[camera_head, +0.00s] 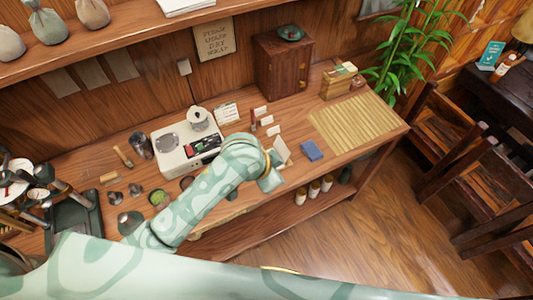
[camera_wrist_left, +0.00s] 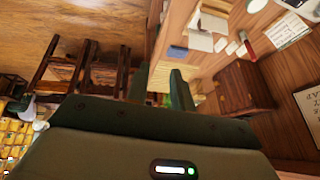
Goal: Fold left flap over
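A white folded card or paper with raised panels (camera_head: 282,151) stands on the wooden bench, just beyond the end of my left arm. It also shows near the top of the left wrist view (camera_wrist_left: 203,38). I cannot tell which panel is the left flap. In the left wrist view my left gripper (camera_wrist_left: 160,80) has its two fingers apart, with nothing seen between them. The paper is beyond the fingertips and apart from them. In the head view the fingers are not clear at the arm's end. My right gripper is not in view.
A blue cloth-like block (camera_head: 311,150) and a slatted bamboo mat (camera_head: 355,124) lie right of the paper. A white scale-like appliance (camera_head: 172,148) stands left. A wooden cabinet (camera_head: 283,65) stands behind. Small white cards stand near the paper. Chairs and open floor are at the right.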

